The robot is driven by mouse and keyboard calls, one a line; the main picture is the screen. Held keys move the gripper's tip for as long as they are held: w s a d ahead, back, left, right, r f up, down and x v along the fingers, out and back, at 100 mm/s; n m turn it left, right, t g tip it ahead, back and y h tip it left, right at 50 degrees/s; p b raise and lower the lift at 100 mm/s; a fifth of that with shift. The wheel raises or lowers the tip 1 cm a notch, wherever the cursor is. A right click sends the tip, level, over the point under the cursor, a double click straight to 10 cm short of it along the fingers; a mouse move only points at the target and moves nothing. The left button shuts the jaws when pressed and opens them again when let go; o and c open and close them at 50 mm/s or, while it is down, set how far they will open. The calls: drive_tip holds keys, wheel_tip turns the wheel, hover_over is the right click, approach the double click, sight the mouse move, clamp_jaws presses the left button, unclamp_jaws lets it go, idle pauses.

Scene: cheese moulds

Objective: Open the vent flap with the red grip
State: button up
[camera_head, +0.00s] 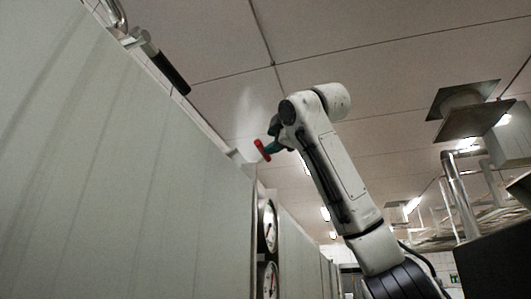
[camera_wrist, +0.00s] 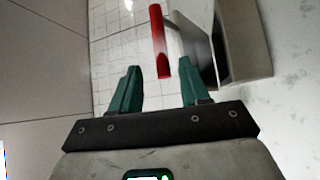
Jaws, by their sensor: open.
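The red grip (camera_wrist: 159,42) is a straight red bar in the wrist view. A thin stem joins it to the grey vent flap (camera_wrist: 194,38), which stands at a pale housing (camera_wrist: 247,42) on its right. My gripper (camera_wrist: 158,72) has two green fingers, spread apart and empty. The grip's near end shows in the gap between the fingertips; I cannot tell whether it lies between them in depth. In the head view the red grip (camera_head: 262,150) shows at the top edge of the tall pale cabinet, right at my gripper's teal fingers (camera_head: 274,146).
The tall pale cabinet wall (camera_head: 120,170) fills the left of the head view. Two round gauges (camera_head: 268,225) sit on its side. A dark handle (camera_head: 170,72) lies along its top edge. Ceiling ducts (camera_head: 460,195) hang at the right.

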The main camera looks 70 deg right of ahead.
drive_tip(key=v, duration=0.3)
drive_tip(key=shift+s+a+b, duration=0.15)
drive_tip(key=shift+s+b, duration=0.05)
drive_tip(key=shift+b, duration=0.15)
drive_tip(key=shift+f, duration=0.1)
